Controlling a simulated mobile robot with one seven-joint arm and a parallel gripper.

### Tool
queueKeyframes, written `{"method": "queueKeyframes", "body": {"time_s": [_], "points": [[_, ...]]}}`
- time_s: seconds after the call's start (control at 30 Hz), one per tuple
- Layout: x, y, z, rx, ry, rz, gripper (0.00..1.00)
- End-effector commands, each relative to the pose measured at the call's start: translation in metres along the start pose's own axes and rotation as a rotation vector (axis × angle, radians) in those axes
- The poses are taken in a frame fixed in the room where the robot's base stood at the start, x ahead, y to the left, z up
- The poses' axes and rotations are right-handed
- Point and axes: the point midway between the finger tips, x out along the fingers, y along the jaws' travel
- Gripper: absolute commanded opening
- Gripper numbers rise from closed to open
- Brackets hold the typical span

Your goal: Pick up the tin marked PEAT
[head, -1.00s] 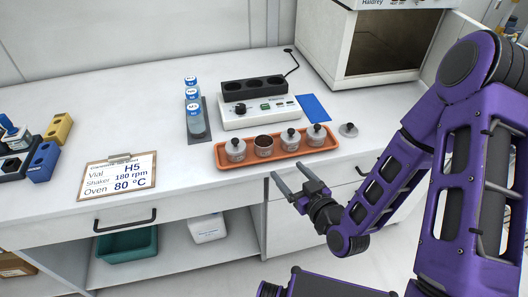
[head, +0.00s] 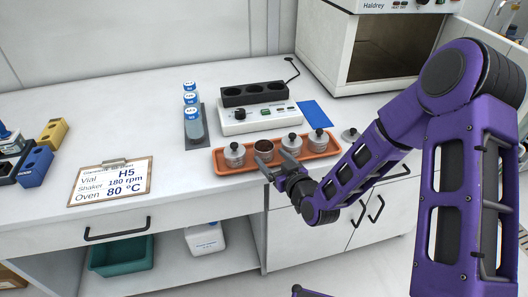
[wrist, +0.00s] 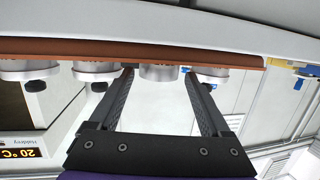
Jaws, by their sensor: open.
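Several small metal tins stand in a row in an orange tray (head: 222,172). No marking on them is legible, so I cannot tell which reads PEAT. One tin is open, with dark brown contents (head: 264,150); the others are a left lidded tin (head: 234,156), a lidded tin (head: 291,146) and a right lidded tin (head: 318,141). My gripper (head: 274,163) is open and empty at the tray's front edge. The upside-down wrist view shows the open tin (wrist: 160,73) in line with the gap between my fingers (wrist: 157,78).
A loose lid (head: 350,135) lies right of the tray. Behind stand a white shaker (head: 255,118) with a black block, a blue mat (head: 315,114), a rack of blue-capped vials (head: 192,118) and an oven (head: 375,45). A clipboard (head: 110,182) lies left.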

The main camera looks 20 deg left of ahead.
Motion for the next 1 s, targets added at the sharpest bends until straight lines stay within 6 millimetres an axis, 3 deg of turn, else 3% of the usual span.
{"method": "queueKeyframes", "body": {"time_s": [0.2, 0.5, 0.9, 1.0], "points": [[0.029, 0.001, 0.003, 0.001, 0.0, 0.0, 0.81], [0.033, 0.001, 0.003, 0.0, 0.0, 0.0, 0.8], [0.033, 0.001, 0.003, 0.0, 0.0, 0.0, 0.09], [0.033, 0.001, 0.002, 0.0, 0.001, 0.0, 0.09]]}}
